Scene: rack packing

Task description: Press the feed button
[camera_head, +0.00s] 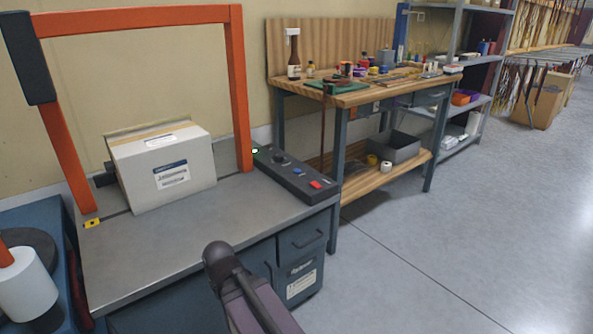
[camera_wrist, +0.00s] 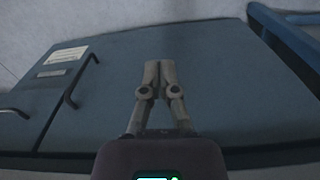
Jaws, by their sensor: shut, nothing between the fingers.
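The dark control panel (camera_head: 300,178) lies along the right side of the grey strapping-machine table. It carries a black knob (camera_head: 280,159), a small blue button (camera_head: 297,172) and a red switch (camera_head: 316,184). I cannot read which one is marked feed. My gripper (camera_wrist: 160,65) is shut and empty in the wrist view, in front of the machine's blue-grey cabinet (camera_wrist: 215,75). The panel does not show in the wrist view. In the head view my arm rises at the bottom, in front of the table; the fingertips cannot be made out.
A strapped cardboard box (camera_head: 165,165) sits on the machine table (camera_head: 200,222) beneath the orange arch (camera_head: 240,90). A wooden workbench (camera_head: 370,95) with tools stands behind and to the right. Cabinet handles (camera_wrist: 82,80) stick out at left in the wrist view. The right floor is clear.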

